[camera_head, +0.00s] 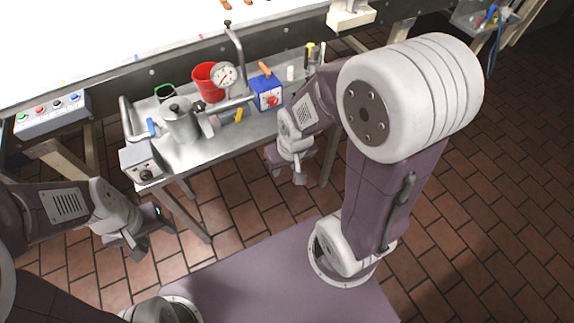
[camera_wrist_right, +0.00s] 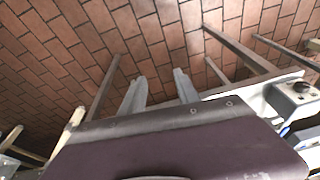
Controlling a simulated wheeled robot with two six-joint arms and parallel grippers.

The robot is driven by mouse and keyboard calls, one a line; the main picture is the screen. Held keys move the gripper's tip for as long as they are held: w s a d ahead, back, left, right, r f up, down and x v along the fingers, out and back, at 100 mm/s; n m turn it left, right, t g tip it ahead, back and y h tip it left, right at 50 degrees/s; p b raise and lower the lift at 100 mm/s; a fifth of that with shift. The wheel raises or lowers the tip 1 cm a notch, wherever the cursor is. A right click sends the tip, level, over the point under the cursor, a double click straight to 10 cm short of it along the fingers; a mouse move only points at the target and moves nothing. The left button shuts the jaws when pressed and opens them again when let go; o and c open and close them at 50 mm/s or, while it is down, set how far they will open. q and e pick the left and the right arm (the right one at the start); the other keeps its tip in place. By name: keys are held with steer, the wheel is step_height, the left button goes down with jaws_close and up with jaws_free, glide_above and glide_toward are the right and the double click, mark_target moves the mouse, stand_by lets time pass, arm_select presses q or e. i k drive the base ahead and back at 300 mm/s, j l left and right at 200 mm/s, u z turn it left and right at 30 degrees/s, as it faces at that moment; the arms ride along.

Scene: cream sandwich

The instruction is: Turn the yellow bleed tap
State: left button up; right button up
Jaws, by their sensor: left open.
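The yellow bleed tap (camera_head: 239,115) looks like a small yellow lever on the steel worktable, below the pipe with the round gauge (camera_head: 224,75). My right gripper (camera_head: 288,172) hangs off the table's front edge, to the right of and below the tap, touching nothing I can see. In the right wrist view its two fingers (camera_wrist_right: 160,90) stand apart with only floor between them. My left gripper (camera_head: 145,232) is open and empty in front of the table's left end, low over the floor. The tap cannot be made out in the right wrist view.
The steel table (camera_head: 215,144) holds a metal pot (camera_head: 180,122), a red bucket (camera_head: 208,82), a blue box (camera_head: 267,92) with a red knob, and a grey box (camera_head: 142,162) with a black knob. A blue-handled lever (camera_head: 150,127) is at left. The tiled floor in front is clear.

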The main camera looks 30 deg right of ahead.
mark_target(238, 117)
steer(key=i+l+u, duration=0.1)
steer(key=l+u, duration=0.6)
steer(key=l, duration=0.2)
steer(key=l+u, duration=0.3)
steer(key=l, duration=0.2)
steer(key=k+l+u, duration=0.1)
steer(key=l+u, duration=0.25)
steer(key=k+l+u, duration=0.1)
steer(key=l+u, duration=0.25)
steer(key=l, duration=0.2)
steer(key=k+l+u, duration=0.2)
steer(key=l+u, duration=0.15)
steer(key=k+l+u, duration=0.3)
steer(key=i+l, duration=0.1)
